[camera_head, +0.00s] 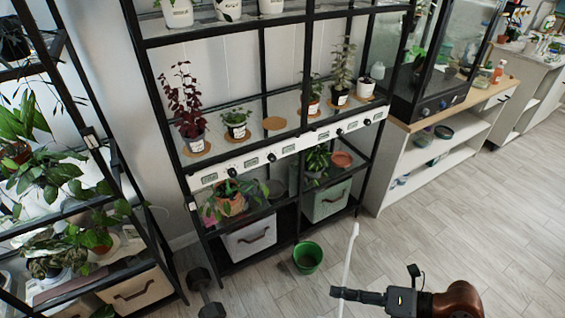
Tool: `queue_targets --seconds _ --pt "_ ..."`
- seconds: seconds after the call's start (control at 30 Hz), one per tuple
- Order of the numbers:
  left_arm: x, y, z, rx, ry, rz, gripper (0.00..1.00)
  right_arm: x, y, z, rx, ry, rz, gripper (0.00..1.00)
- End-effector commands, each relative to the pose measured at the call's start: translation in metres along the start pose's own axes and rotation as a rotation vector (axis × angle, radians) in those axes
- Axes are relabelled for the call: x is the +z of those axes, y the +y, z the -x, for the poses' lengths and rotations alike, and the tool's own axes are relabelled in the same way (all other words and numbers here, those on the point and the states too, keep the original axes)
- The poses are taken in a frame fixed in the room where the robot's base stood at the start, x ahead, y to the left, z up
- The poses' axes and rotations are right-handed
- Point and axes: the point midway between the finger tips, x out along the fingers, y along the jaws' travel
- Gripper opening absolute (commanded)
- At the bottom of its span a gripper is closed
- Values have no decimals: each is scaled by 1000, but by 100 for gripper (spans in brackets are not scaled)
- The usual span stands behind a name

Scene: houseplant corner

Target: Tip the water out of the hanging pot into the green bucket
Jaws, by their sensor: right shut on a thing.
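The green bucket (308,262) stands upright on the wood-look floor, just in front of the black shelf rack. My right gripper (338,294) is at the bottom of the head view, to the right of the bucket and apart from it in the picture. It is shut on a long, thin white rod (349,258), which slants up from the jaws. The rod's lower end runs out of the picture. I cannot make out a hanging pot for certain, and no water is visible. My left gripper is not in view.
The black rack (165,120) holds several potted plants, with storage bins (250,238) low down. A dumbbell (207,296) lies on the floor left of the bucket. A plant shelf (70,215) stands at left. A white cabinet (440,150) stands at right. Open floor (470,235) lies at right.

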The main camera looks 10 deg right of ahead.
Motion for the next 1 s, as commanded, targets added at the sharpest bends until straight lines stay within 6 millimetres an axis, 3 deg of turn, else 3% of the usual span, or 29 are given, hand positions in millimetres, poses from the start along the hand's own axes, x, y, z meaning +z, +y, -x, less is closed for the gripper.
queue_targets --seconds 0.43,0.77,1.0 --pt "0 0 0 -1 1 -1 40 0 0 1 -4 0 0 0" --pt "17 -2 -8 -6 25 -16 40 10 32 14 -17 -97 -28 0" --pt "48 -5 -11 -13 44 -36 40 21 63 29 -49 -203 -76 0"
